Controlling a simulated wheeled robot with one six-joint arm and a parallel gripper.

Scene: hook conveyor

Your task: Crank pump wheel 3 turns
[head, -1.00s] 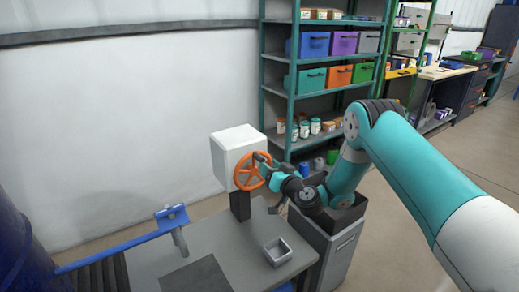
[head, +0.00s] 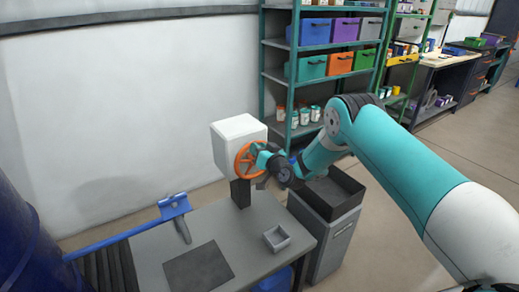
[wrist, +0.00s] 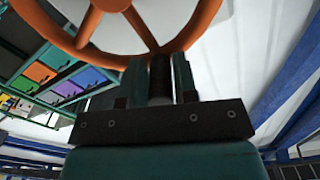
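The orange pump wheel (head: 239,165) is mounted on the right face of a white box (head: 238,131) on a dark post. In the wrist view, its rim and spokes (wrist: 140,28) fill the upper part. My gripper (head: 259,153) is at the wheel's upper right rim in the head view. In the wrist view, the fingers (wrist: 160,82) stand on both sides of a dark cylindrical handle (wrist: 160,70) at the rim, with no clear gap beside it. The gripper's contact with the handle is too small to see in the head view.
The grey table (head: 222,218) below bears a small grey tray (head: 277,238) and a dark mat (head: 198,269). A blue bar with a clamp (head: 174,205) reaches in from the left. A grey bin cabinet (head: 334,245) stands right of the table, under my arm. Shelves (head: 291,60) stand behind.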

